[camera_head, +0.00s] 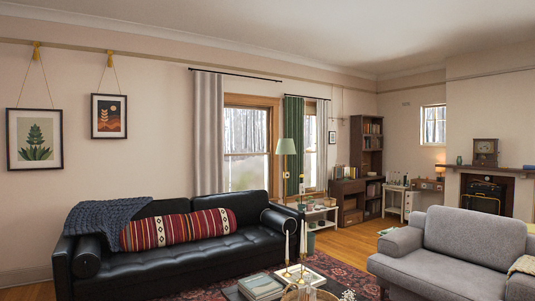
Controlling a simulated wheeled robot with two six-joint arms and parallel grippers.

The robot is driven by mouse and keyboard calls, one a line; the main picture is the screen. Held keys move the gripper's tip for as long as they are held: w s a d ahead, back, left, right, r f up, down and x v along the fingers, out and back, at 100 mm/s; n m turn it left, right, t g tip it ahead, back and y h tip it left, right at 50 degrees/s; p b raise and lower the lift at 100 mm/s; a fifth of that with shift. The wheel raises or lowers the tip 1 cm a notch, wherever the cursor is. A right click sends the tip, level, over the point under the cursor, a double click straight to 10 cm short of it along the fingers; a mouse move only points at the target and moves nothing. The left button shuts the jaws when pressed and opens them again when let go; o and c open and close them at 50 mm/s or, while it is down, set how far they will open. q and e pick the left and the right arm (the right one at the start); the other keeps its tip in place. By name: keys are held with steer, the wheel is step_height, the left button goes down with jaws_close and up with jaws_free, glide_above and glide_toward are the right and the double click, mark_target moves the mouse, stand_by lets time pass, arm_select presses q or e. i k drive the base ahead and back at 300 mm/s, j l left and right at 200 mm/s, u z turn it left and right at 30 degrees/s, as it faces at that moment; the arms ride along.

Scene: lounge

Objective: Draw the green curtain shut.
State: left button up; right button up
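The green curtain (292,150) hangs in narrow gathered folds from a dark rod on the far wall, at the left side of the farther window (309,145). That window's glass is uncovered to the right of it, with a pale curtain (322,145) at its right edge. Neither of my grippers is in view.
A white shelf table (321,214) stands below the curtain. A coffee table with books (262,287) and candles, and a grey armchair (445,250), flank the rug. Wooden floor (350,243) is clear between.

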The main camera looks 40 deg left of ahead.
mark_target(299, 101)
steer(key=u, duration=1.15)
